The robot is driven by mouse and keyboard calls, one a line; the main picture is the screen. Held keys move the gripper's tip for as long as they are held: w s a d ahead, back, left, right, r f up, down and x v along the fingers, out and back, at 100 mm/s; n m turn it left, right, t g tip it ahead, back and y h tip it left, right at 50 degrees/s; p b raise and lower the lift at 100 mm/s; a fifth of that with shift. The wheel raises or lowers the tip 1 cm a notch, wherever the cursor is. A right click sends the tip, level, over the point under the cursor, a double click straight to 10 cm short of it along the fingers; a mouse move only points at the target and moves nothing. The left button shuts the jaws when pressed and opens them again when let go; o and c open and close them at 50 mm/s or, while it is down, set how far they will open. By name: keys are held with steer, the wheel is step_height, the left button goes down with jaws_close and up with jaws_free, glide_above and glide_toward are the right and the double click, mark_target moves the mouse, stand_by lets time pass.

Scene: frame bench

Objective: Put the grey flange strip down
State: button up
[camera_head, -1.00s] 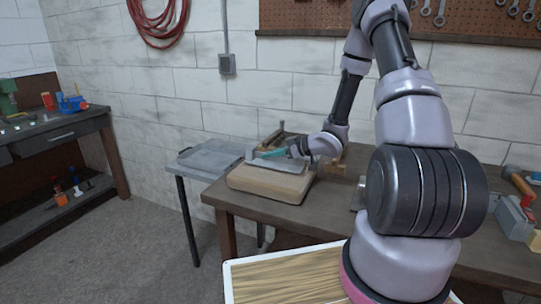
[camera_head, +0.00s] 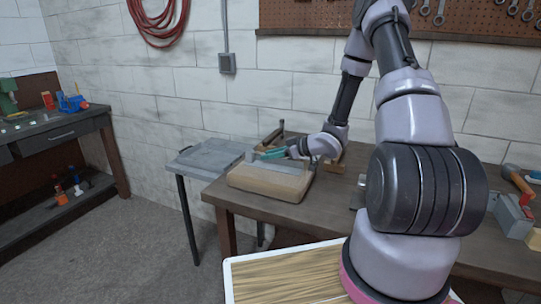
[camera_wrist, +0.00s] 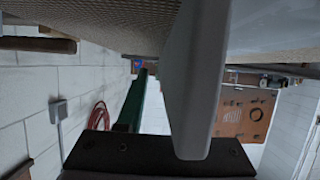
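The grey flange strip (camera_head: 297,180) lies along the tan block (camera_head: 262,183) on the bench in the head view. In the wrist view a pale grey plate (camera_wrist: 200,85), which looks like the strip, stands close to the camera and fills the centre. My gripper (camera_head: 270,154) is over the block with a teal finger beside the strip. The wrist view shows this green finger left of the plate with a visible gap between them. The other finger is hidden, probably behind the plate. The gripper appears open around the strip.
A small grey side table (camera_head: 205,157) stands left of the bench (camera_head: 240,205). A wooden piece (camera_head: 272,136) stands behind the block. Tools and grey boxes (camera_head: 513,216) lie at the bench's right end. The wall rises close behind.

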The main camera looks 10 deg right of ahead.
steer(key=shift+s+f, duration=0.25)
steer(key=shift+f, duration=0.15)
steer(key=shift+r, duration=0.15)
steer(key=v, duration=0.8)
steer(key=r+v, duration=0.1)
steer(key=v, duration=0.2)
steer(key=shift+w+d+r, duration=0.1)
steer(key=shift+d+r, duration=0.15)
steer(key=w+d+r+m+t+h, duration=0.1)
steer(key=w+d+r+m+h, duration=0.15)
steer(key=d+r+h, duration=0.35)
steer(key=w+d+r+m+t+h, duration=0.1)
steer(key=r+m+h, duration=0.25)
steer(key=r, duration=0.45)
steer(key=s+d+r+m+h, duration=0.2)
steer(key=s+r+h, duration=0.15)
steer(key=r, duration=0.25)
steer(key=s+a+r+m+g+y, duration=0.1)
steer(key=s+a, duration=0.3)
steer(key=s, duration=0.4)
steer(key=s+a+r+m+g+y, duration=0.1)
steer(key=s+a+r+m, duration=0.2)
steer(key=s, duration=0.5)
steer(key=s+a+r+m+g+y, duration=0.1)
steer(key=s+a+r+m+y, duration=0.1)
steer(key=s, duration=0.5)
steer(key=a+r+m, duration=0.1)
steer(key=a+r, duration=0.1)
steer(key=a, duration=0.1)
steer(key=shift+s, duration=0.4)
